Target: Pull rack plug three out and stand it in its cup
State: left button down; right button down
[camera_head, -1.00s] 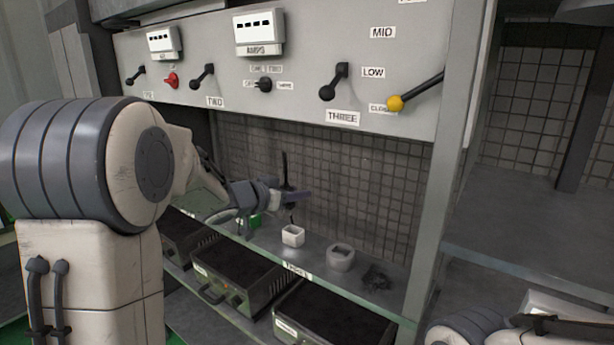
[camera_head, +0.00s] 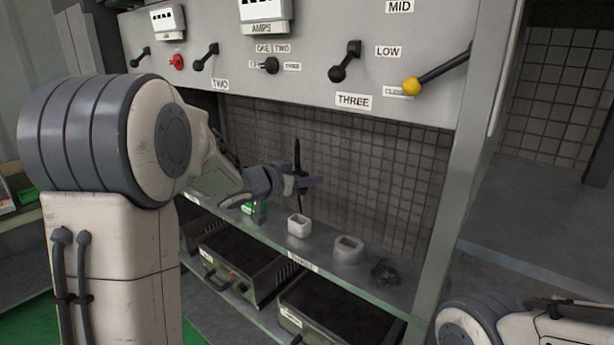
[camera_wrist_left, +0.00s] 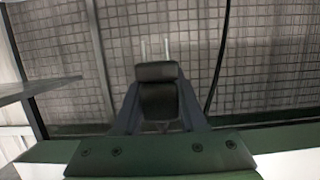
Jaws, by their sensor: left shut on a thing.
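My left gripper (camera_head: 290,184) is over the shelf under the switch panel, above and slightly left of a white square cup (camera_head: 299,226). In the left wrist view, the gripper (camera_wrist_left: 157,105) is shut on a black plug (camera_wrist_left: 158,74), with two pale metal prongs sticking out beyond it. The plug is apart from the cups. In the head view the plug is hard to make out against the dark fingers. A greyer cup (camera_head: 347,250) stands to the right on the same shelf. My right gripper is out of view.
A green object (camera_head: 255,208) sits on the shelf behind the gripper's left side. A dark coiled heap (camera_head: 385,271) lies at the shelf's right. Dark rack units (camera_head: 240,265) fill the level below. The panel (camera_head: 320,50) with levers overhangs the shelf; an upright post (camera_head: 445,200) bounds it right.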

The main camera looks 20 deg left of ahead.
aim_at(300, 196)
pick_arm(q)
jog(key=shift+f+b, duration=1.5)
jog(key=shift+f, duration=0.8)
jog(key=shift+p, duration=0.65)
jog(key=shift+f+b, duration=1.85)
jog(key=shift+f, duration=0.55)
jog(key=shift+c, duration=1.9)
grip_release()
jog(key=shift+r, duration=0.1)
jog(key=shift+s, duration=0.1)
jog(key=v, duration=1)
jog(key=shift+s+b, duration=0.2)
jog(key=shift+b, duration=0.15)
